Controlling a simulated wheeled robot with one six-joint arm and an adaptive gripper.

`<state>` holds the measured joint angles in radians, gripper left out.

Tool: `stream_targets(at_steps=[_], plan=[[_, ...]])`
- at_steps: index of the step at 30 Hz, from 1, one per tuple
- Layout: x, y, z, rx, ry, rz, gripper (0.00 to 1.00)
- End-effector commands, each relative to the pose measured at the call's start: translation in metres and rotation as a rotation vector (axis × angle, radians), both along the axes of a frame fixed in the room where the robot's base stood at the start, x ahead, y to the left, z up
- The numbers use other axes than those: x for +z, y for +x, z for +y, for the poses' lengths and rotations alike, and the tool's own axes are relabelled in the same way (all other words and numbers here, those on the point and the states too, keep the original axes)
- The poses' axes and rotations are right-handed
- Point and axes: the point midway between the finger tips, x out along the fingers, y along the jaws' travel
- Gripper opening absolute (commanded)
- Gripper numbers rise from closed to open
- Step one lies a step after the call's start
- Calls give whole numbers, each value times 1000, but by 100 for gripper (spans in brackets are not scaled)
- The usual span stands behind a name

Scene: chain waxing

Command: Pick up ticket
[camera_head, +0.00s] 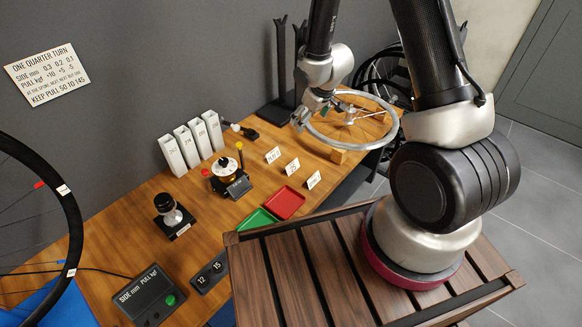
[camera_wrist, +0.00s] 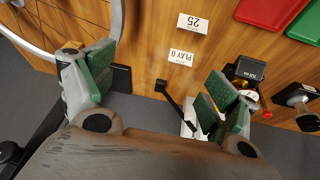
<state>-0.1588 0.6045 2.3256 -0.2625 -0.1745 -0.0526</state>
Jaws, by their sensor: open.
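Three small white cards stand on the wooden table in the head view: one at the back (camera_head: 273,155), one in the middle (camera_head: 292,167) and one at the front (camera_head: 313,180). In the wrist view, a card reading "25" (camera_wrist: 193,23) and a card reading "PLAY 0" (camera_wrist: 180,57) appear upside down. I cannot tell which is the ticket. My gripper (camera_head: 312,112) is above the table, beside the wheel's left rim. The cards are apart from the fingers.
A spoked wheel (camera_head: 395,118) lies flat on wooden blocks. A red tray (camera_head: 287,203) and green tray (camera_head: 258,219) are in front of the cards. White boxes (camera_head: 172,156) and a dial device (camera_head: 225,172) stand left. A display box (camera_head: 146,299) is at the front.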

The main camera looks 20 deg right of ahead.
Motion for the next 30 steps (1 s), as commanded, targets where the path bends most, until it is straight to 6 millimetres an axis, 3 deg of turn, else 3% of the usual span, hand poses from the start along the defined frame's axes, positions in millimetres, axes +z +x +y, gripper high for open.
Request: stream_targets(at_steps=[1, 3, 6, 9, 15, 30], plan=[[-31, -3, 8, 25, 8, 15, 88], [-64, -4, 19, 58, 25, 19, 88], [-100, -10, 30, 91, 46, 22, 88], [-123, -15, 38, 114, 61, 23, 88], [-148, -15, 45, 127, 73, 24, 88], [-205, 12, 59, 126, 72, 24, 88]])
